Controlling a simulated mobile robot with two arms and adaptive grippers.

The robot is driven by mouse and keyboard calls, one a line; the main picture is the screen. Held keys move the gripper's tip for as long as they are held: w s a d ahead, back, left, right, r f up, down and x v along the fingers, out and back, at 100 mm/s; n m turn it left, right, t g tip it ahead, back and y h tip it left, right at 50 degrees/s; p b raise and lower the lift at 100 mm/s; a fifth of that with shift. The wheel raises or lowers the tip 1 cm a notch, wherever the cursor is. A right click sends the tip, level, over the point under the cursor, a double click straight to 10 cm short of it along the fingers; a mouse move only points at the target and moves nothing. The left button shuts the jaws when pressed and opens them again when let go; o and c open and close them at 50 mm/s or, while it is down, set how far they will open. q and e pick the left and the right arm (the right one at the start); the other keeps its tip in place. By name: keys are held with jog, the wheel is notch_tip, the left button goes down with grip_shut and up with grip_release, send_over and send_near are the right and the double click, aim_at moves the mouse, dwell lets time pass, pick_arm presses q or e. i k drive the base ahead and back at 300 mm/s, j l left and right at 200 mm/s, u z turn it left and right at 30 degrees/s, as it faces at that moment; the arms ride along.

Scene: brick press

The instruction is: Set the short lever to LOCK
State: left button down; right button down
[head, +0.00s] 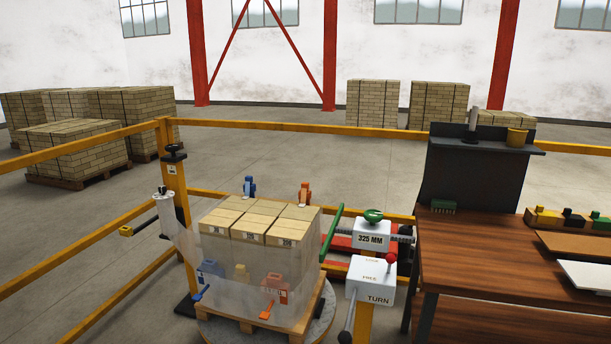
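A white box (366,283) stands on a yellow post right of the wrapped brick stack. Its top face has a faint red word near the back, hard to read, the word FREE in the middle, and TURN on its front. A short lever with a red ball knob (391,258) stands at the box's back right corner, beside the faint red word. Its exact setting cannot be told. A longer lever with a dark knob (345,337) hangs at the box's lower left. Neither of my grippers is in view.
Behind the box is a white 325 MM unit (372,236) with a green knob (373,216) and a green bar (332,232) at its left. The wrapped brick stack (256,260) sits on a turntable. A wooden bench (460,250) stands right; yellow rails (90,142) surround.

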aim_at(391, 258)
jog(key=i+j+u, duration=0.25)
jog(key=i+j, duration=0.35)
jog(key=j, duration=0.3)
jog(key=i+j+u, duration=0.2)
jog(key=i+j, duration=0.5)
jog(key=j+z, duration=0.1)
jog(key=z, duration=2)
jog(key=i+l+u, duration=0.2)
jog(key=l, duration=0.2)
